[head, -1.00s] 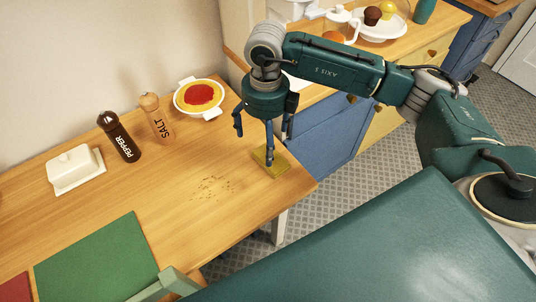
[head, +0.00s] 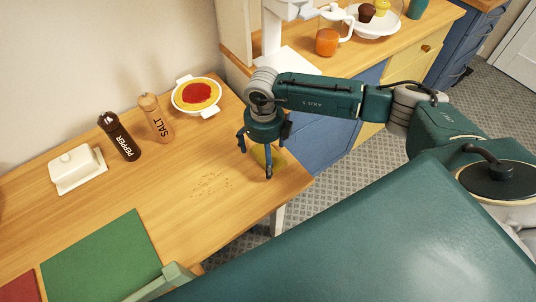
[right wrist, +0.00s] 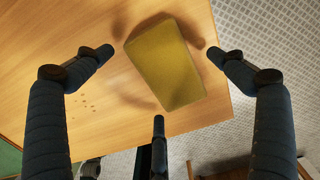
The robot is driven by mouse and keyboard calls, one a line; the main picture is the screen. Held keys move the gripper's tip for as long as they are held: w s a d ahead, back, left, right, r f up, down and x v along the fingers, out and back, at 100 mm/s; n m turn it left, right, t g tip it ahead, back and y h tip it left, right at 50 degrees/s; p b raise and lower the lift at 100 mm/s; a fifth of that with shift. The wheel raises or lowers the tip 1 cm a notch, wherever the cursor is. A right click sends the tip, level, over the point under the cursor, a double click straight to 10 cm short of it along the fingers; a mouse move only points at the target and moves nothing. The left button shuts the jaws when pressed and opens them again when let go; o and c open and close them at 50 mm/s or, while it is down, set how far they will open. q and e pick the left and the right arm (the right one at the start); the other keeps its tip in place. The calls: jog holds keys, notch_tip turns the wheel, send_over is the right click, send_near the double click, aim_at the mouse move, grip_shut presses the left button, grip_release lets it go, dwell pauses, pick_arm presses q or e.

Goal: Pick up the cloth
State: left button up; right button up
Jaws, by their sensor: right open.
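The cloth (head: 277,155) is a folded, mustard-yellow rectangle lying near the table's right corner. In the head view my right gripper partly hides it. In the right wrist view the cloth (right wrist: 165,65) lies flat between the spread fingers, a little beyond the lower finger. My right gripper (head: 259,160) is open and empty, pointing down just above the cloth; I cannot tell whether a finger touches it. In the right wrist view the open fingers of the right gripper (right wrist: 160,80) stand around the cloth. My left gripper is not in view.
Brown crumbs (head: 212,186) lie on the wooden table (head: 170,205) left of the gripper. A pie dish (head: 197,96), salt mill (head: 156,118), pepper mill (head: 119,136) and butter dish (head: 77,168) stand along the back. A green mat (head: 102,257) lies in front.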

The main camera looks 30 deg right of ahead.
aim_at(264, 157)
jog(key=c, duration=1.3)
jog(key=shift+o, duration=0.2)
notch_tip(264, 157, up, 20)
jog(key=b, duration=0.3)
